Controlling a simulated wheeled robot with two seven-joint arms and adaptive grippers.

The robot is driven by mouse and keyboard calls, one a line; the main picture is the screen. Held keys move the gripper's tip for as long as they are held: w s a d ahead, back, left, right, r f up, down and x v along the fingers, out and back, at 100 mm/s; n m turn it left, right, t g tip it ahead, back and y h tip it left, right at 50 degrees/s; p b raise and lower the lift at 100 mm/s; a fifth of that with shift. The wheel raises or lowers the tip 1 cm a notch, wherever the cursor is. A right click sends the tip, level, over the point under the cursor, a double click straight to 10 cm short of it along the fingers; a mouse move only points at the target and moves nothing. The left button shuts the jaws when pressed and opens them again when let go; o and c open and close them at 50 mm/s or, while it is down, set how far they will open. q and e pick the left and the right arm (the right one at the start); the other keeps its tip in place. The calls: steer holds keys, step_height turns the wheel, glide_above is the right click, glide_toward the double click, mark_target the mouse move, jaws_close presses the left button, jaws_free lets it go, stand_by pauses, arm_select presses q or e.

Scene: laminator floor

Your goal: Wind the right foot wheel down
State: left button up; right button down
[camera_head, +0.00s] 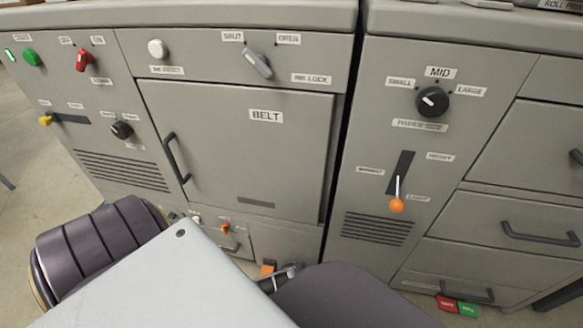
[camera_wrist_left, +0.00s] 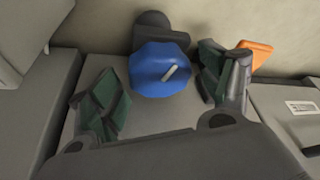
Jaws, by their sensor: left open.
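The foot wheel is a blue faceted knob (camera_wrist_left: 160,70) with a pale mark on its face, seen in the left wrist view. I cannot tell from the views whether it is the right one. My left gripper (camera_wrist_left: 165,90) is open, with one dark green-padded finger on each side of the knob. The fingers look apart from it. In the head view the knob is hidden, and a small part of a gripper (camera_head: 285,277) shows low at the cabinet's foot, probably my left one. My right gripper cannot be made out in either view.
An orange part (camera_head: 268,268) sits low by the cabinet; an orange piece (camera_wrist_left: 256,52) also shows beside the right finger in the wrist view. Grey cabinets with a belt door (camera_head: 240,150) and an orange-tipped lever (camera_head: 397,205) stand ahead. Red and green pedals (camera_head: 457,305) lie at lower right.

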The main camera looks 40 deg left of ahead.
arm_select(q)
steer(key=shift+c, duration=0.3)
steer(key=c, duration=1)
steer(key=shift+o, duration=0.2)
arm_select(e)
steer(key=shift+r, duration=0.1)
arm_select(q)
steer(key=shift+p, duration=0.3)
arm_select(e)
steer(key=shift+r, duration=0.2)
